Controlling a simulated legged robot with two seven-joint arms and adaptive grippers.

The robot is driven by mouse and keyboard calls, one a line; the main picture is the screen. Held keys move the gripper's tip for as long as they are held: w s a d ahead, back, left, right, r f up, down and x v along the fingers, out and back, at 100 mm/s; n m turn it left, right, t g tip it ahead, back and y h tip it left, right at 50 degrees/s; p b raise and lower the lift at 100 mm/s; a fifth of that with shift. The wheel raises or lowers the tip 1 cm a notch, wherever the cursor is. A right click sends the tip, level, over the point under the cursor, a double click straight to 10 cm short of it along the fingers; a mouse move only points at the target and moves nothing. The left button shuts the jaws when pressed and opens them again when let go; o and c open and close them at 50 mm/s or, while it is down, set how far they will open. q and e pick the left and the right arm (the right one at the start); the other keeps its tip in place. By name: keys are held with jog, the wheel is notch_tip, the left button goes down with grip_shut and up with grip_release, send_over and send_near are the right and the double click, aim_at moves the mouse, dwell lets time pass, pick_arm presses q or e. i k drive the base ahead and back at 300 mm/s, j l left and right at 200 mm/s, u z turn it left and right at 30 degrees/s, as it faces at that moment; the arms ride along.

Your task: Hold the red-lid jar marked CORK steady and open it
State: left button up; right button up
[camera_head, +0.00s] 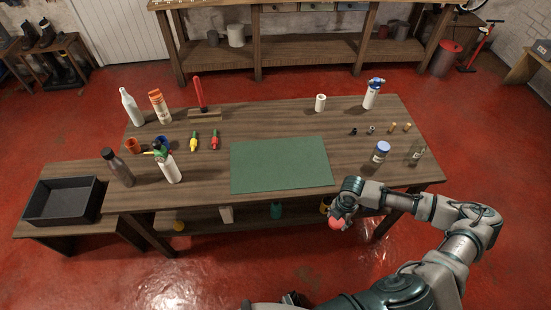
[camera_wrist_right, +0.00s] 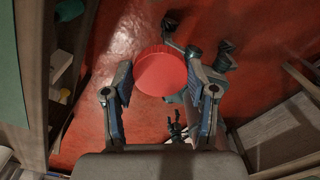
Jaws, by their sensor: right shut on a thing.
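My right gripper (camera_head: 338,222) is held in front of the table's front edge, over the red floor. It is shut on a round red lid (camera_wrist_right: 161,72), which sits between its two fingers in the right wrist view. The lid also shows as a small red shape in the head view (camera_head: 336,224). I cannot tell whether a jar is under the lid. No CORK marking is readable. A glass jar (camera_head: 416,153) with no red lid visible stands at the table's right end. A dark part at the bottom edge seems to be my left gripper (camera_head: 291,299); its fingers are unclear.
A blue-lid jar (camera_head: 380,155) stands near the glass jar. A green mat (camera_head: 280,165) lies clear mid-table. Bottles, screwdrivers and a red upright tool (camera_head: 199,92) fill the left side. A black tray (camera_head: 63,201) sits on the lower left table.

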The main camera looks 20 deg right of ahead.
aim_at(418, 150)
jog(key=i, duration=0.9)
